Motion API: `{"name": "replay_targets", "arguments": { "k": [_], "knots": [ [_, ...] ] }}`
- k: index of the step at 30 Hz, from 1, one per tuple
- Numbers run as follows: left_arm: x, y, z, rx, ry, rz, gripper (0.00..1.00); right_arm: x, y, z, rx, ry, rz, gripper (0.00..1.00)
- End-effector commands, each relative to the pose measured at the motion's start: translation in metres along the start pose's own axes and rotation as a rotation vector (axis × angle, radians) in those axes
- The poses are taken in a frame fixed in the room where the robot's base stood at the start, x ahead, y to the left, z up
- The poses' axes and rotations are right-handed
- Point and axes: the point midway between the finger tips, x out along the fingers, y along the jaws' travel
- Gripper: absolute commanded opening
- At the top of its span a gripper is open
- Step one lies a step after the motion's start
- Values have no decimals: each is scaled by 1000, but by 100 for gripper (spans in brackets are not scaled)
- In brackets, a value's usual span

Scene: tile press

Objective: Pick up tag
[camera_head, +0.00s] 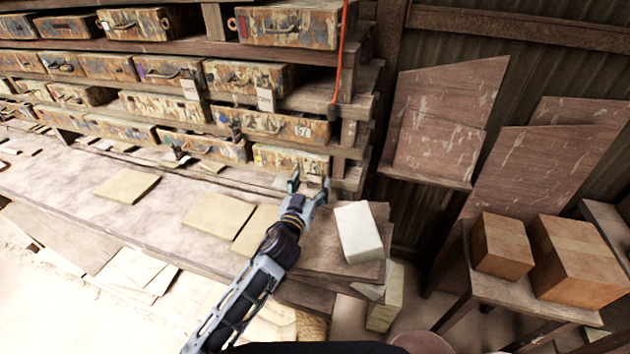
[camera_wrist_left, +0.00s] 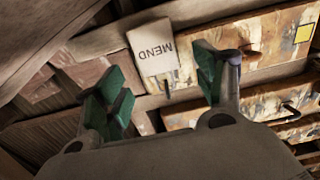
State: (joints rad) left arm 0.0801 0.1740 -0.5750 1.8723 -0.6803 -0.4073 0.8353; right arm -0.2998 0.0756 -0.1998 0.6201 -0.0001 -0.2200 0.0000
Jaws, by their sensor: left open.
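A pale tag (camera_wrist_left: 159,55) marked "MEND" shows upside down in the left wrist view, against the end of a rust-stained drawer. My left gripper (camera_head: 309,184) is open and empty, with its fingers pointing at the right end of the lowest drawer (camera_head: 285,160) in the head view. In the left wrist view, the tag shows beyond the open fingers (camera_wrist_left: 160,88), in the gap between them; contact does not show. The gripper hides most of this tag in the head view. Two other pale tags hang higher, a right one (camera_head: 265,99) and a left one (camera_head: 190,90). My right gripper is out of view.
Several stained drawers fill the wooden rack. A red cord (camera_head: 340,55) hangs at its right side. Tiles (camera_head: 218,215) lie on the bench (camera_head: 60,180) below. A white block (camera_head: 358,232) stands right of my left arm. Cardboard boxes (camera_head: 502,246) stand farther right.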

Motion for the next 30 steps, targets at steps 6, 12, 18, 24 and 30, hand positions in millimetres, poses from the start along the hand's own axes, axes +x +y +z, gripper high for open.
{"name": "replay_targets", "arguments": {
  "k": [6, 12, 18, 24, 30],
  "knots": [
    [19, 0, -1, 2, 1, 1, 70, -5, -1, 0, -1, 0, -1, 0],
    [29, 0, 0, 1, 0, 1, 70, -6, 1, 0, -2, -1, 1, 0],
    [30, 0, 0, 1, 0, 1, 70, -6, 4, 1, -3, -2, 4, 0],
    [30, 0, 0, 1, 0, 0, 70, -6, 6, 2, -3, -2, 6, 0],
    [30, 0, 0, 1, 0, 0, 59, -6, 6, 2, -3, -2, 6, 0]
  ]
}}
